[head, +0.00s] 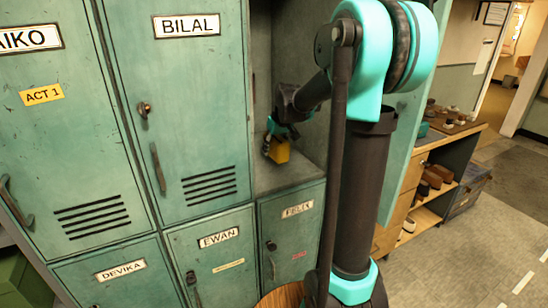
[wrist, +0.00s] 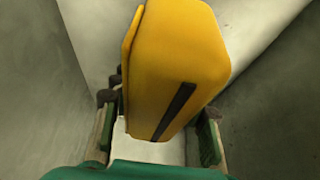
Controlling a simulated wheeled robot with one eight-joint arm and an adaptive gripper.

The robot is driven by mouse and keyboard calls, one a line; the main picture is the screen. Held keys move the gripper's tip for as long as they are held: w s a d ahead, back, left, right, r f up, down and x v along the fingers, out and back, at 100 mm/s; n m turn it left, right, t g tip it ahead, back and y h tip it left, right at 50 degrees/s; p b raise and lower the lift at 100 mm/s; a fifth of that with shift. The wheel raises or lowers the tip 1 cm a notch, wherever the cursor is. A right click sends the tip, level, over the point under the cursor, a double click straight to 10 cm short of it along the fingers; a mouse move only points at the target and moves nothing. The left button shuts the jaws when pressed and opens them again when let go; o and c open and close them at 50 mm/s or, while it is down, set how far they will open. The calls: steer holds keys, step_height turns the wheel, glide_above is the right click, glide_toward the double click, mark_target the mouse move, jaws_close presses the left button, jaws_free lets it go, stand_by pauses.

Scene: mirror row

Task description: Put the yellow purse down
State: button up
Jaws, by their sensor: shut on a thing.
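The yellow purse (head: 279,150) is held in my gripper (head: 270,139) inside an open locker compartment (head: 284,178). In the wrist view the yellow purse (wrist: 178,62) fills the upper middle, with a dark strip on its face. My gripper's fingers (wrist: 160,122) are on both sides of it and shut on it. In the head view the purse is close above the compartment floor; I cannot tell whether it touches. Part of my gripper and the purse's far side are hidden.
Green lockers stand to the left, with the BILAL door (head: 190,110) shut beside the open compartment. The FELIX door (head: 292,240) is below it. A wooden shelf unit (head: 425,190) with shoes stands at right. The floor at far right (head: 480,240) is clear.

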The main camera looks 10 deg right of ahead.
mark_target(279, 140)
steer(key=shift+f, duration=1.95)
steer(key=o, duration=1.2)
steer(key=shift+f, duration=0.1)
steer(key=shift+o, duration=0.2)
steer(key=v, duration=1.2)
